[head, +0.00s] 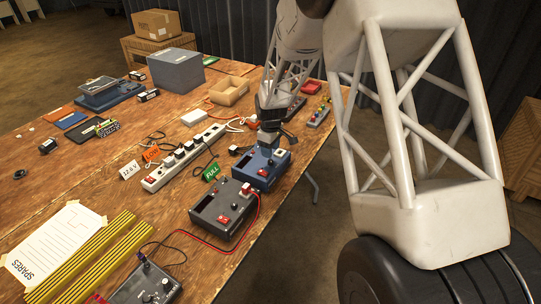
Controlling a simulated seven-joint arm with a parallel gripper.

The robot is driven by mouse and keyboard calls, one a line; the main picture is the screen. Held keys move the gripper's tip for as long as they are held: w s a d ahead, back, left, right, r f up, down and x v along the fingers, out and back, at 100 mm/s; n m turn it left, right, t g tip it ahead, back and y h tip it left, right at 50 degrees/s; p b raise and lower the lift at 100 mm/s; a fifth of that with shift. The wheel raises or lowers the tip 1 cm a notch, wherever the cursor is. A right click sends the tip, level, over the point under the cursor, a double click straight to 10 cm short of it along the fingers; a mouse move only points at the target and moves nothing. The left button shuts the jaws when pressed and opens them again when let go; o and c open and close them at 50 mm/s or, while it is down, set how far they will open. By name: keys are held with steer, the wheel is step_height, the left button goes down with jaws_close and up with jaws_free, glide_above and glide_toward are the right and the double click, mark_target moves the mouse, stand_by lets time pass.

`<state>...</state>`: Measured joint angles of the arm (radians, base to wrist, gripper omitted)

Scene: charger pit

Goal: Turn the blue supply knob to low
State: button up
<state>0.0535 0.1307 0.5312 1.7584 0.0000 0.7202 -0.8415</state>
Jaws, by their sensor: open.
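The blue supply (253,178) is a blue box with a dark front panel and a red switch, standing near the right edge of the wooden table. My gripper (269,142) points down directly over the top of this box, with its fingers at or just above the top face. The jaws are open.
A dark grey supply (216,210) with a red lead stands just in front, beside a green FULL tag (211,173). A white power strip (182,158) lies to the left. A red box (309,86) and other devices stand behind. The table's right edge is close.

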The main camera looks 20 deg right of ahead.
mark_target(271, 161)
steer(key=shift+r, duration=1.35)
steer(key=shift+s+r, duration=0.1)
steer(key=shift+r, duration=0.1)
steer(key=s+a+r+m+t, duration=0.15)
steer(key=s+r+m, duration=0.35)
steer(key=s+r, duration=1.45)
steer(key=s+a+r+m, duration=0.1)
steer(key=s+m, duration=0.1)
steer(key=s, duration=1)
steer(key=s+a+r+m+t, duration=0.1)
steer(key=s+r+m, duration=0.1)
steer(key=s, duration=1)
steer(key=shift+s, duration=0.3)
